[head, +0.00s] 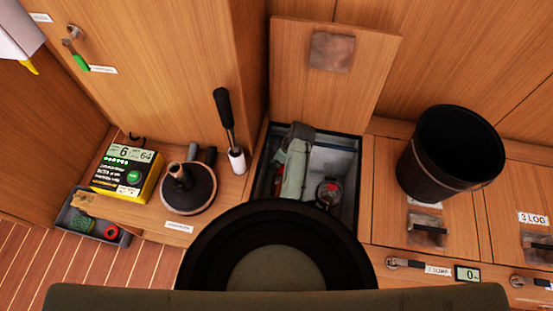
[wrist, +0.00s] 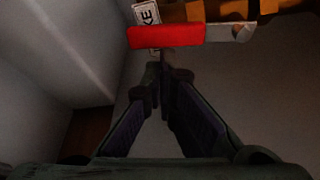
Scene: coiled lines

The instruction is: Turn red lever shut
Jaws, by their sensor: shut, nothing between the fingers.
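The red lever (wrist: 166,36) lies across the top of the wrist view, roughly level in the picture. Its right end joins a grey metal piece (wrist: 240,32) beside an orange-brown pipe (wrist: 210,10). My gripper (wrist: 160,72) is shut and empty, its fingertips just below the lever's middle in the picture. I cannot tell whether they touch it. In the head view my arm reaches down into an open locker (head: 345,160); my fingers and the lever cannot be made out clearly there.
Pale locker walls (wrist: 65,45) stand close on the left in the wrist view. The locker's raised wooden lid (head: 295,70) stands behind the opening. A black bucket (head: 450,155) stands to its right.

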